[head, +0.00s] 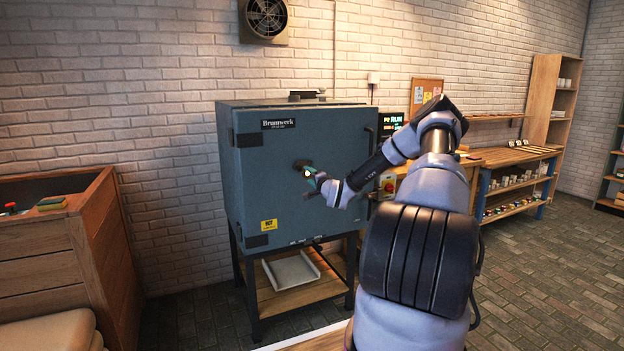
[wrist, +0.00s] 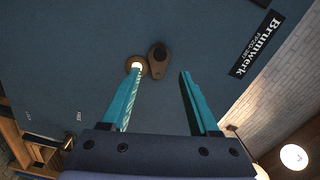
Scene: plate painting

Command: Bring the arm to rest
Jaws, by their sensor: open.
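My arm reaches out to the front of a blue-grey kiln (head: 285,215). My gripper (head: 312,182) is close to the middle of its shut door. In the wrist view my gripper (wrist: 160,73) has two teal fingers spread apart with nothing between them. A round spyhole (wrist: 135,63) with a bright glow shows at the left fingertip. A brown swing cover (wrist: 158,60) sits beside the hole, just beyond the gap between the fingers. I cannot tell whether a finger touches the door.
A wooden bin (head: 95,240) stands left of the kiln. A white tray (head: 291,271) lies on the shelf under the kiln. A workbench (head: 500,158) with shelves of pots runs along the wall at the right. The tiled floor (head: 560,270) at the right is clear.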

